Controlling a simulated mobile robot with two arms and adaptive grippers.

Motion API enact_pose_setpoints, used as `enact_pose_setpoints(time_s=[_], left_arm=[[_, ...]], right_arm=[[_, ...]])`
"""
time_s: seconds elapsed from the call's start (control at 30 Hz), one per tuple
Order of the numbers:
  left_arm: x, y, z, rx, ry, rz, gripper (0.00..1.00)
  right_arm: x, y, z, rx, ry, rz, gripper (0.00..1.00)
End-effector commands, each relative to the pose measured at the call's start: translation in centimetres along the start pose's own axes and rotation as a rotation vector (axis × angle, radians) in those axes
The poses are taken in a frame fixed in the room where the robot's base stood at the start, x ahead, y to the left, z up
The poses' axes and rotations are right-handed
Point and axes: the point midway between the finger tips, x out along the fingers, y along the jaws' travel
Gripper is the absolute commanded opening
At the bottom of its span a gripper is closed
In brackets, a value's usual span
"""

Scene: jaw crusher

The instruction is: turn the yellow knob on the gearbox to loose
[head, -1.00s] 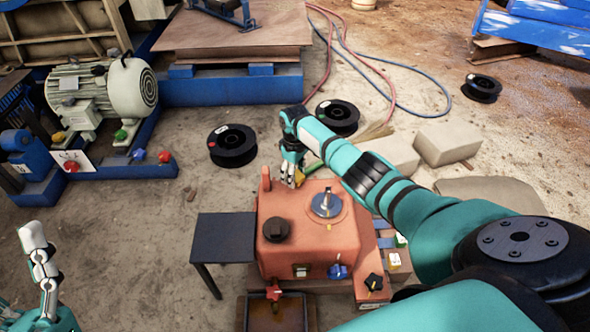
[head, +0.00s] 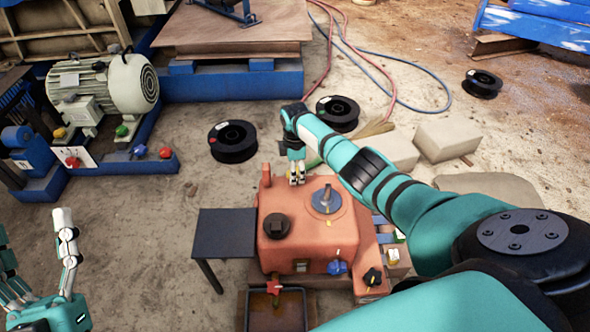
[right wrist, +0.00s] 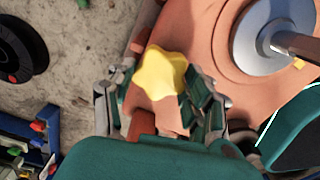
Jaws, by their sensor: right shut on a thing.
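The salmon-coloured gearbox (head: 340,243) stands in the middle of the head view. The yellow knob (right wrist: 162,72), star-shaped, shows in the right wrist view at the gearbox's far side, with my right gripper's fingers on both sides of it. My right gripper (head: 297,178) reaches down at the gearbox's far edge, shut on the knob. The fingers hide the knob in the head view. No loose or tight marking is readable. My left gripper (head: 34,240) is at the lower left, empty, its fingers spread apart.
A dark side table (head: 224,234) stands left. Black spools (head: 232,142) lie behind.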

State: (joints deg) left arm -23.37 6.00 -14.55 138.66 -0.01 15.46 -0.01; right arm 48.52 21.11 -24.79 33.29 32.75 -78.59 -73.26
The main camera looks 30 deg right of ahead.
Motion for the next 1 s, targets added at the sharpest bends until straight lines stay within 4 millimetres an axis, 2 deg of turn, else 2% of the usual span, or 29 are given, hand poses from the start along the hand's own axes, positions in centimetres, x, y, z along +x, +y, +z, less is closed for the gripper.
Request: enact_pose_setpoints(time_s=[0.3, 0.77, 0.8, 0.93, 1.0], left_arm=[[0.01, -0.03, 0.13, 0.001, -0.008, 0.000, 0.71], [-0.01, -0.04, 0.18, 0.001, -0.011, -0.001, 0.71], [-0.01, -0.04, 0.18, 0.001, -0.011, -0.001, 0.71], [-0.03, -0.03, 0.19, 0.000, -0.011, -0.001, 0.71], [-0.04, -0.03, 0.20, 0.000, -0.011, -0.001, 0.71]], right_arm=[[-0.01, -0.02, -0.08, -0.087, 0.002, 0.000, 0.19], [-0.02, -0.02, -0.09, -0.096, 0.003, 0.001, 0.19], [-0.02, -0.02, -0.09, -0.096, 0.003, 0.000, 0.57], [-0.02, -0.02, -0.08, -0.096, 0.002, 0.000, 0.74], [-0.02, -0.02, -0.07, -0.095, 0.002, 0.000, 0.76]])
